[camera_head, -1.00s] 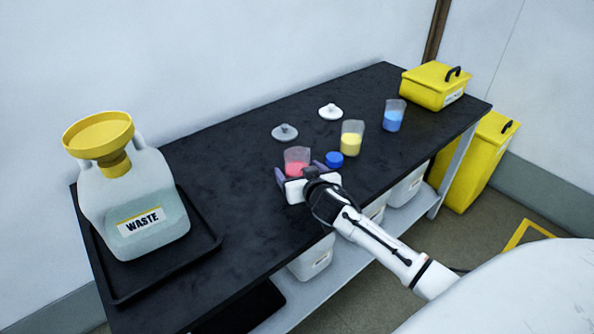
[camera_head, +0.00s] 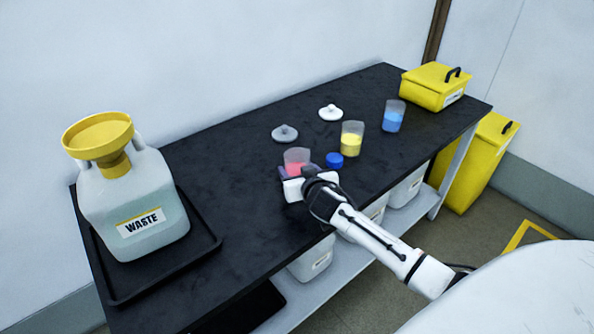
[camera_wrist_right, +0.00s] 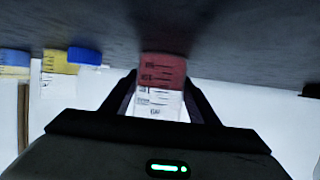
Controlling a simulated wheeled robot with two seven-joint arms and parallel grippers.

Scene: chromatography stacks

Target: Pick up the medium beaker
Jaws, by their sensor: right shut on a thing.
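A clear beaker with pink-red liquid (camera_head: 297,157) stands on the black bench top. My right gripper (camera_head: 299,172) is shut on it, coming from the front edge side. In the right wrist view the red beaker (camera_wrist_right: 161,86), with printed marks, sits between my two fingers (camera_wrist_right: 162,98). A beaker with yellow liquid (camera_head: 351,139) and one with blue liquid (camera_head: 393,116) stand farther right. I cannot tell by name which beaker is the medium one. My left gripper is not in view.
A blue cap (camera_head: 334,160) lies close to the right of the held beaker. A grey lid (camera_head: 285,133) and a white lid (camera_head: 330,112) lie behind. A waste jug (camera_head: 140,195) with yellow funnel stands on a black tray (camera_head: 214,243) at left. A yellow box (camera_head: 428,88) is at far right.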

